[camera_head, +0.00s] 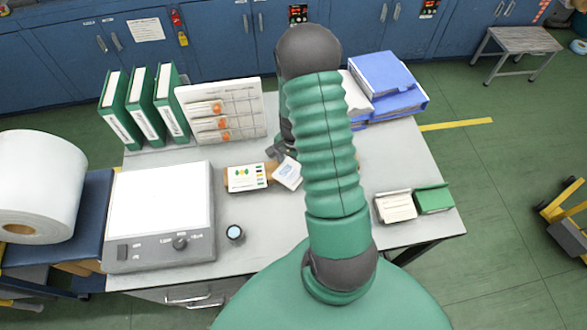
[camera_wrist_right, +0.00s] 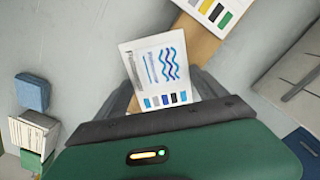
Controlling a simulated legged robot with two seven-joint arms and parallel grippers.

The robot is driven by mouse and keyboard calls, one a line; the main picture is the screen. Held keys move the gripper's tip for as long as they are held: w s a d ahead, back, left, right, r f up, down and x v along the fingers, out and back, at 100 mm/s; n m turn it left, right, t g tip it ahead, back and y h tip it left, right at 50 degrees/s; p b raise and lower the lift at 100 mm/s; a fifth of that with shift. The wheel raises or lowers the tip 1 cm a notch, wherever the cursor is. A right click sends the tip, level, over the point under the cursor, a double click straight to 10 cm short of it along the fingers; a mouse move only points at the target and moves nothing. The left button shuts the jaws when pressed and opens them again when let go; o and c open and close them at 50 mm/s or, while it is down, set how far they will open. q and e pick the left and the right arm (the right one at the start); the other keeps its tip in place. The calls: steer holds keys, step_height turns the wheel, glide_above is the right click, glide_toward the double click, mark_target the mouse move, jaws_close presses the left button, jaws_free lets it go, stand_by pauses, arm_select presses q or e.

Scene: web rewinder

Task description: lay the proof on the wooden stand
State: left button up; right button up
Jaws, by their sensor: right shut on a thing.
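My right gripper (camera_head: 279,153) is shut on a white proof card with blue wavy lines (camera_head: 288,173). In the right wrist view the same proof (camera_wrist_right: 158,68) lies between the dark fingers, with a row of blue and grey swatches along its lower edge. The wooden stand (camera_wrist_right: 197,45) shows as a brown strip beside and behind the proof; it also shows in the head view (camera_head: 271,171). Whether the proof touches the stand, I cannot tell. Another card with green and yellow marks (camera_head: 246,178) sits on the stand's left part. My left gripper is not in view.
A light box (camera_head: 160,205) with a grey control panel stands at the left of the table. A small round dark-rimmed object (camera_head: 235,233) lies near it. Green binders (camera_head: 143,105), a sample board (camera_head: 222,110) and blue folders (camera_head: 385,85) line the back. Small boxes (camera_head: 395,206) stand at right.

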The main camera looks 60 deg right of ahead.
steer(key=shift+a+r, duration=0.15)
steer(key=shift+a, duration=0.15)
steer(key=o, duration=1)
steer(key=shift+o, duration=1.3)
steer(key=shift+d, duration=0.2)
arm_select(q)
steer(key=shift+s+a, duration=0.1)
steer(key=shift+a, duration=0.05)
arm_select(e)
steer(key=shift+f, duration=0.2)
